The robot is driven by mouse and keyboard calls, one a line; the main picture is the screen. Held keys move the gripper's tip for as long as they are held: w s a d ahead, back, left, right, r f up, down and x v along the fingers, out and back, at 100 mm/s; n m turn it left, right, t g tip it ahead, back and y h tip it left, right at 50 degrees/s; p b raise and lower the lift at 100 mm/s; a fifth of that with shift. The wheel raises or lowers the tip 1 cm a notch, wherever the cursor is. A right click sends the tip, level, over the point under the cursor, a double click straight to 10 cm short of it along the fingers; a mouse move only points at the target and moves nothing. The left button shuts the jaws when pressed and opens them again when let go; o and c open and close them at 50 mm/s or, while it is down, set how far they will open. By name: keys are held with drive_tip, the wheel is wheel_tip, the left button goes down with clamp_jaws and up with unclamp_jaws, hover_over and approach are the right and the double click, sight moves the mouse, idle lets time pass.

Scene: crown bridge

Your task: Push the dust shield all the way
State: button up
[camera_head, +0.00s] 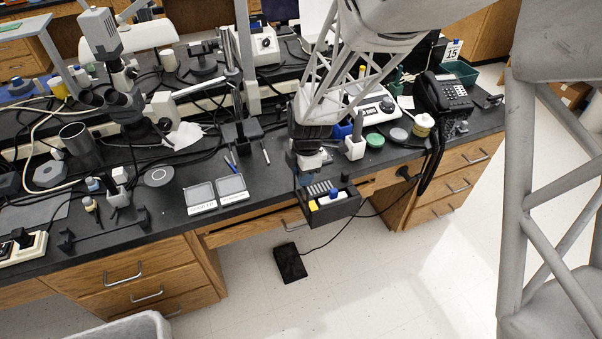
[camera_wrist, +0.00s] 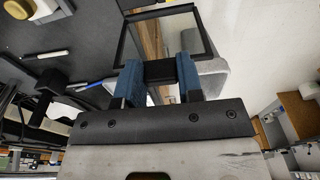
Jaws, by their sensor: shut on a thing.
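My gripper (camera_wrist: 160,82) shows in the wrist view with its two blue fingers shut on a short black block. The block joins a black-framed clear panel, which I take to be the dust shield (camera_wrist: 124,42). The panel extends beyond the fingertips, and wooden drawer fronts and floor show through it. In the head view my gripper (camera_head: 309,166) is at the bench's front edge, just above and behind a dark box. I cannot pick out the shield there, as the arm covers that area.
The dark compartment box (camera_head: 338,210) juts past the bench edge and holds yellow and blue items. Two framed plates (camera_head: 201,195) lie left of it on the black bench (camera_head: 262,200). A white device (camera_head: 372,106), green lid (camera_head: 375,140) and telephone (camera_head: 445,95) stand to the right.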

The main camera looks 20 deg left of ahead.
drive_tip(key=o, duration=0.9)
drive_tip(key=shift+o, duration=0.2)
drive_tip(key=shift+r, duration=0.15)
wheel_tip(320, 180, up, 8)
drive_tip(key=shift+w+d+f, duration=0.25)
